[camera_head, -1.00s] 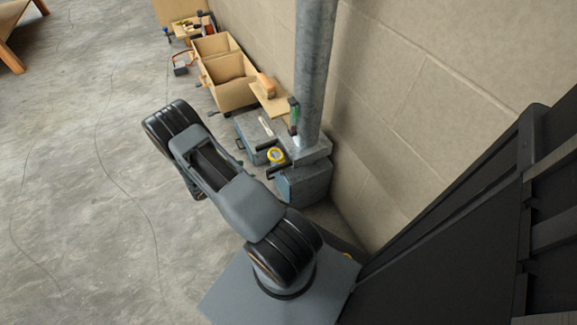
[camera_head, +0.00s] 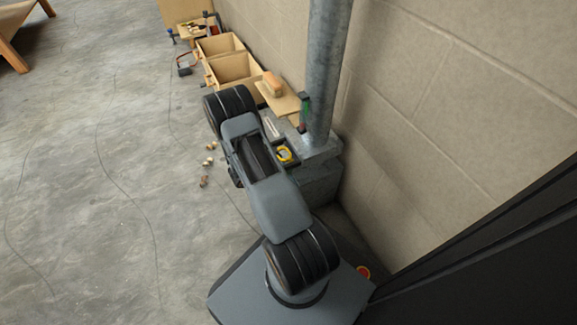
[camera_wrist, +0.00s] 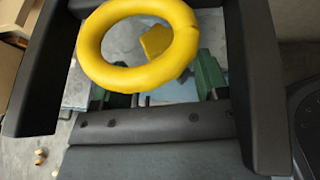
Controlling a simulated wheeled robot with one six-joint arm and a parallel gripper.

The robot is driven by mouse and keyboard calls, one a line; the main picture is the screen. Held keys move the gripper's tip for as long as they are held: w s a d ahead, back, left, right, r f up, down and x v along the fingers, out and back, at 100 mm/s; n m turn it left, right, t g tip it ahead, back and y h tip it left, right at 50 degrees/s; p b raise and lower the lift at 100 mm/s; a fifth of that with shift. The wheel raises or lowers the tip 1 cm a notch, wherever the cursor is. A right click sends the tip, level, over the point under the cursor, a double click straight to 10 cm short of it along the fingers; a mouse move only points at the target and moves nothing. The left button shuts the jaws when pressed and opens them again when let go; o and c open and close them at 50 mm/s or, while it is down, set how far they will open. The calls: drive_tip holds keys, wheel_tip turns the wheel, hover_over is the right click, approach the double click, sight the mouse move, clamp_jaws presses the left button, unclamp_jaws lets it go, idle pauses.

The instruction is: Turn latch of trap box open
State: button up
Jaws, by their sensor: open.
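In the wrist view, a thick yellow ring (camera_wrist: 90,48) lies between the two black fingers of my gripper (camera_wrist: 150,20), close to the camera. The fingers are apart. I cannot tell whether they touch the ring. A small yellow piece (camera_wrist: 157,41) shows through the ring, over a pale blue-grey surface. No latch can be told for certain.
A grey vertical pipe (camera_head: 327,70) stands by the block wall. Open wooden boxes (camera_head: 233,72) and a board with a brush (camera_head: 272,82) lie beyond. Several small pieces (camera_head: 206,161) lie on the floor left of my arm. The floor at left is clear.

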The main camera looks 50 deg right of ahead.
sight(290, 164)
drive_tip(key=shift+b+x, duration=0.45)
drive_tip(key=shift+x, duration=1.1)
drive_tip(key=c, duration=0.9)
drive_tip(key=shift+s+n+t, duration=0.1)
drive_tip(key=shift+n+t, duration=0.2)
drive_tip(key=shift+s+a+n+t, duration=0.1)
drive_tip(key=shift+s+n+t, duration=0.1)
drive_tip(key=shift+n+t, duration=0.65)
drive_tip(key=shift+s+f+n+t, duration=0.1)
drive_tip(key=shift+s+n+t, duration=0.05)
drive_tip(key=shift+n+t, duration=0.8)
drive_tip(key=shift+s+n+t, duration=0.15)
drive_tip(key=shift+n+t, duration=0.55)
drive_tip(key=shift+t, duration=0.4)
